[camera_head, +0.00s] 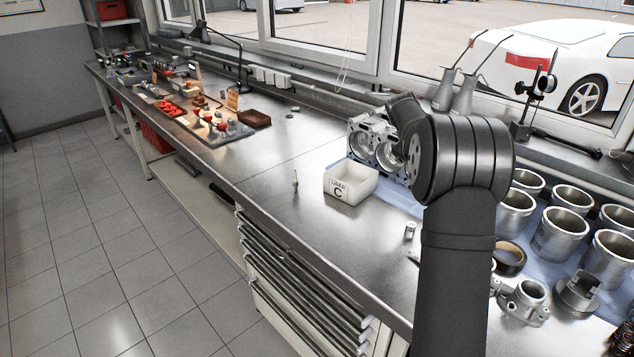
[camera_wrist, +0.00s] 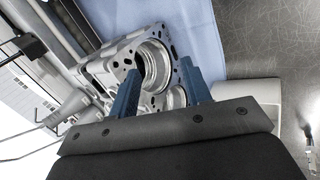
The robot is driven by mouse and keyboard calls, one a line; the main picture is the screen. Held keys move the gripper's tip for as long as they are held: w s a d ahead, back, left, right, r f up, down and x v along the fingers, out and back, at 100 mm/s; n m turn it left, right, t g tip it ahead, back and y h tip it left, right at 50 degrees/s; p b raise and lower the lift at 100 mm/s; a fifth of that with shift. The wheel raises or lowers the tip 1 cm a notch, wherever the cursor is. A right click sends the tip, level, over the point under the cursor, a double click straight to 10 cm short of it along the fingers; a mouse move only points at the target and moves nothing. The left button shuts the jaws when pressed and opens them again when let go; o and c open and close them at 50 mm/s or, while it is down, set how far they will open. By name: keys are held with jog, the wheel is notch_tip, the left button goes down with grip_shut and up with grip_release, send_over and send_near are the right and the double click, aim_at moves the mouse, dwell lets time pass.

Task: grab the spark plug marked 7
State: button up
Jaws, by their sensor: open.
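A small slim upright part, which looks like a spark plug (camera_head: 295,182), stands on the metal bench left of the white bin. A slim part, likely the same one, shows at the right edge of the wrist view (camera_wrist: 311,150). No number is readable on it. My gripper (camera_wrist: 160,68) has two blue fingers spread apart with nothing held between them. The engine block (camera_wrist: 150,65) lies beyond the fingers. The head view shows my arm over the bench, and it hides the gripper.
The white bin marked C (camera_head: 342,192) stands beside the engine block (camera_head: 366,143). Several metal cylinder liners (camera_head: 560,235) stand on a blue cloth at the right. A short small cylinder (camera_head: 410,231) is near the front.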

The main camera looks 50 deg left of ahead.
jog(key=s+a+g+y, duration=0.1)
jog(key=s+a, duration=0.3)
jog(key=a, duration=0.3)
jog(key=s+a+g+y, duration=0.1)
jog(key=s+a+y, duration=0.1)
jog(key=s+a, duration=0.45)
jog(key=g+y, duration=0.2)
jog(key=g, duration=0.1)
send_near(296, 175)
jog(key=shift+x, duration=5.9)
grip_shut()
